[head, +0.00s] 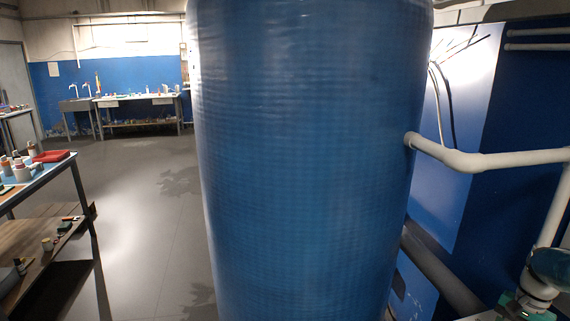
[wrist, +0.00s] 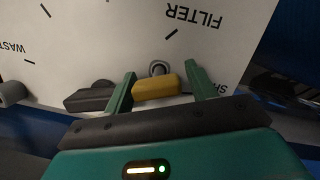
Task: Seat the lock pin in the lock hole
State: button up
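In the wrist view, my gripper (wrist: 160,68) has two green fingers spread apart in front of a white panel (wrist: 110,45). A yellow block (wrist: 157,89) shows between the fingers, close to the left one, with a small gap at the right one. It may be the lock pin's grip; no pin shaft shows. A grey ring (wrist: 157,66) stands directly behind the block at the panel; I cannot tell whether it is the lock hole or part of the pin.
A dark grey handle-like piece (wrist: 91,97) is left of the fingers. The panel bears upside-down lettering, including FILTER. A large blue tank (head: 310,160) fills the head view's middle, with white pipe (head: 480,160) at right. A bench (head: 60,170) stands left; floor between is clear.

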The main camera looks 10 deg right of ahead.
jog(key=shift+o, duration=0.2)
jog(key=shift+s+d, duration=0.25)
jog(key=shift+s, duration=0.05)
